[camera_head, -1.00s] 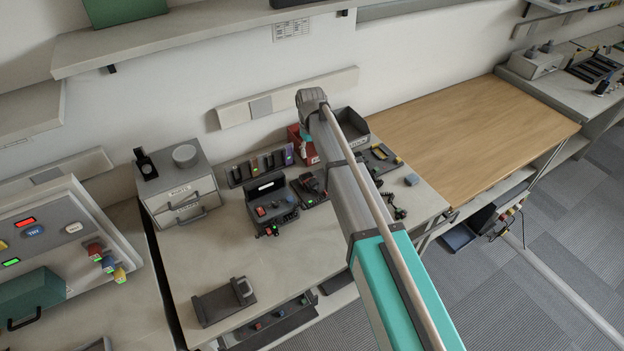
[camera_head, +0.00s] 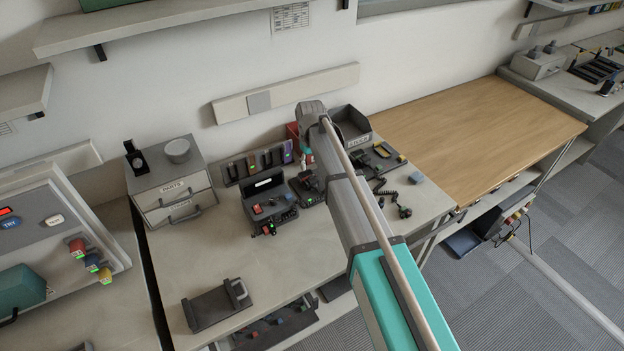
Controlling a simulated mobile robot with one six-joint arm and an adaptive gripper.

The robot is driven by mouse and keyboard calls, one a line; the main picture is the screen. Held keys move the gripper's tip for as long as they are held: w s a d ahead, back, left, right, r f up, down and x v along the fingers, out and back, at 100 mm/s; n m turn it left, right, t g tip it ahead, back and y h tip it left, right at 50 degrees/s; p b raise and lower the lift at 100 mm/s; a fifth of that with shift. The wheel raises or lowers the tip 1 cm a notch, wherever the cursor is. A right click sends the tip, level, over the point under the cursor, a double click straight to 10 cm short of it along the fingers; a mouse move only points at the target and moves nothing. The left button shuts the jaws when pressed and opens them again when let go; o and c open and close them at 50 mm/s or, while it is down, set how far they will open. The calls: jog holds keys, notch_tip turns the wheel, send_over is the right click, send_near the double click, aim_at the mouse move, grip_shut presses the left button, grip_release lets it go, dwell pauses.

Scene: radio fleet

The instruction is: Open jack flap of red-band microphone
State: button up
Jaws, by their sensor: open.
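A dark coiled cord (camera_head: 384,187) lies on the right part of the grey workbench (camera_head: 230,250), beside my arm. A small dark piece (camera_head: 404,211) at its lower end may be a microphone or a plug; I cannot tell which. I cannot make out a red band or a jack flap on anything. My arm reaches over the bench, and its grey wrist is above the back of it.
A dark radio unit (camera_head: 270,205) stands mid-bench, with a row of coloured-tag slots (camera_head: 257,162) behind it. A drawer box (camera_head: 172,190) is left, a dark cradle (camera_head: 216,305) at the front. A dark open bin (camera_head: 350,125) stands behind my arm. The wooden table (camera_head: 480,130) is clear.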

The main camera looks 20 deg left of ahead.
aim_at(311, 176)
jog(key=shift+f+b, duration=2.3)
jog(key=shift+f, duration=0.35)
